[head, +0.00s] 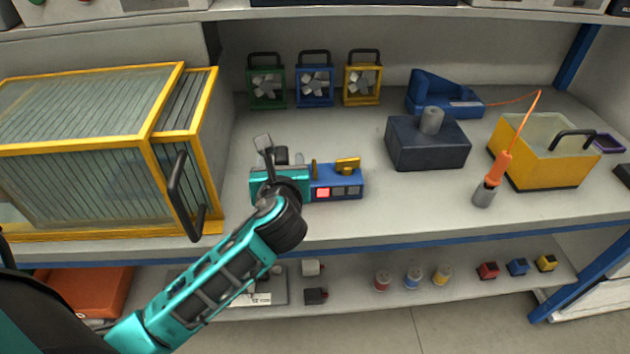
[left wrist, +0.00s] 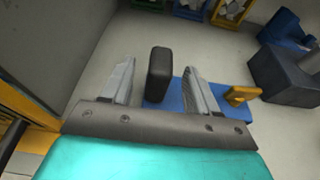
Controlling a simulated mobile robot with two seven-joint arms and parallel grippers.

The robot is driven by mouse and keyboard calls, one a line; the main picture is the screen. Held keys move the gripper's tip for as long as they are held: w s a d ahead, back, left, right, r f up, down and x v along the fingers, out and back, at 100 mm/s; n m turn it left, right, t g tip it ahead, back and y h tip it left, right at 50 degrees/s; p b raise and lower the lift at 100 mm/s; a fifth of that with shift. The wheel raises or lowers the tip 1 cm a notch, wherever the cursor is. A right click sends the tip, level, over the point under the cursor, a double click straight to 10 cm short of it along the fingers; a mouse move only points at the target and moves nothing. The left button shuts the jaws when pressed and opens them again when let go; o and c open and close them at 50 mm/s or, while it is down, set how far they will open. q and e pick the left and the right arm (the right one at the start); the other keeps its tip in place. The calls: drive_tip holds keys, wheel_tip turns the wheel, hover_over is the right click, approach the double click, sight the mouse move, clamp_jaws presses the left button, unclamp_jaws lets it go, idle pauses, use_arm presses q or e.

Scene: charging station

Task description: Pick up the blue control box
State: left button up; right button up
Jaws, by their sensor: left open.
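The blue control box (head: 337,183) lies on the shelf, with a lit red button, grey buttons and a yellow lever (head: 347,164) on top. My left gripper (head: 281,153) is over its left end and hides that part. In the left wrist view, the left gripper (left wrist: 160,72) is open, its two fingers either side of an upright dark grey block (left wrist: 159,75). The blue box (left wrist: 222,103) shows behind and right of the fingers. I cannot tell whether a finger touches the block. My right gripper is not in view.
A yellow-framed glass cabinet (head: 187,130) stands close on the left. Several small fan units (head: 315,86) stand behind. A dark blue block (head: 428,145), a blue device (head: 445,98) and a yellow bin (head: 540,165) are to the right. The shelf between box and dark block is clear.

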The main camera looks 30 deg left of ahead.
use_arm(q)
drive_tip(key=shift+w+a+f, duration=0.15)
drive_tip(key=shift+w+a, duration=0.1)
drive_tip(key=shift+w, duration=0.15)
clamp_jaws()
idle(0.5)
